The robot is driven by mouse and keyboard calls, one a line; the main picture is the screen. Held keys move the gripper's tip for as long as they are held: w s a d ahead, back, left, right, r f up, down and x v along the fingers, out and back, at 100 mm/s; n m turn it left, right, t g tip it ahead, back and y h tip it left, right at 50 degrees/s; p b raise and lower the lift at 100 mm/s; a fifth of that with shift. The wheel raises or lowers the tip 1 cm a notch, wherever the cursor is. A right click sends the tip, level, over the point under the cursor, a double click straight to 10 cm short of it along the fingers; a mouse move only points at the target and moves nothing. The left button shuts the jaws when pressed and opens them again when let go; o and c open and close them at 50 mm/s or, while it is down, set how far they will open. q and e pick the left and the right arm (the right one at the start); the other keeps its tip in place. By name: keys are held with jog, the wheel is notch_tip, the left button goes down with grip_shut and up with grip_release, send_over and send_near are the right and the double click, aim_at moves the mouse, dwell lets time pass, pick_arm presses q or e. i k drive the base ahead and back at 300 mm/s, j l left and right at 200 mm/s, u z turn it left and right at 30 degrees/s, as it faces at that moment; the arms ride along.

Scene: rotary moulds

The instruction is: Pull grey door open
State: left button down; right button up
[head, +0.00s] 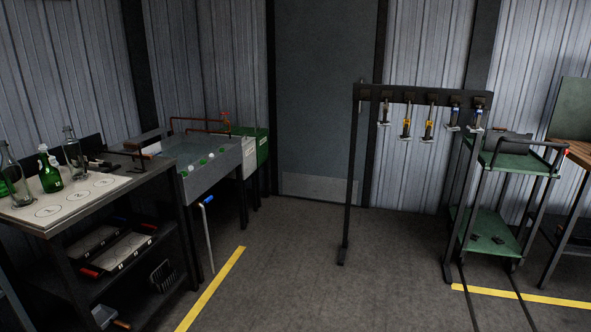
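The grey door (322,90) stands in the corrugated back wall, in a dark frame, at the centre of the head view. It looks shut. A lighter plate (318,188) runs along its bottom. A black rack stands in front of its right side and covers part of that edge. Neither of my grippers is in view.
The black rack (375,93) carries several hanging tools. A bottle table (110,205) and a grey tank (215,165) stand on the left. A green cart (512,160) stands on the right. The middle floor (300,265) is clear.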

aim_at(323, 47)
jog(key=i, duration=5)
jog(key=j+u, duration=0.05)
jog(key=j, duration=0.15)
